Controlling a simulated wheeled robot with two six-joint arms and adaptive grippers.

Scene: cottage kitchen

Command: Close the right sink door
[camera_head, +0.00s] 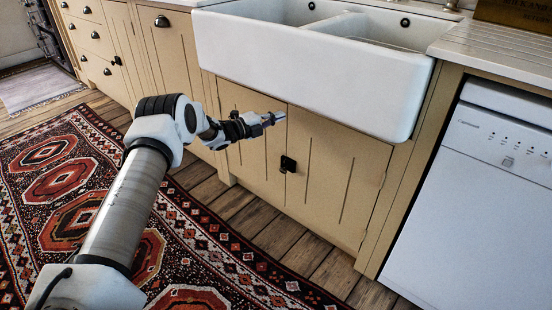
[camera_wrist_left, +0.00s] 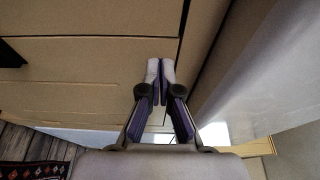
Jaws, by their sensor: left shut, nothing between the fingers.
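The right sink door (camera_head: 335,185) is a cream panel with vertical grooves under the white sink. In the head view it looks flush or nearly flush with the cabinet front; I cannot tell if a small gap is left. A black latch (camera_head: 288,164) sits at its left edge, beside the left sink door (camera_head: 245,155). My left gripper (camera_head: 278,117) is shut and empty, in front of the doors' upper part near their seam, just below the sink. In the left wrist view its fingertips (camera_wrist_left: 160,65) are together close to a cream panel (camera_wrist_left: 90,75); contact is unclear. My right gripper is out of view.
The white sink (camera_head: 310,60) juts out above the doors. A white dishwasher (camera_head: 475,190) stands to the right, and drawers (camera_head: 90,40) are to the left. A patterned rug (camera_head: 60,180) lies on the wooden floor. The floor before the right door is clear.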

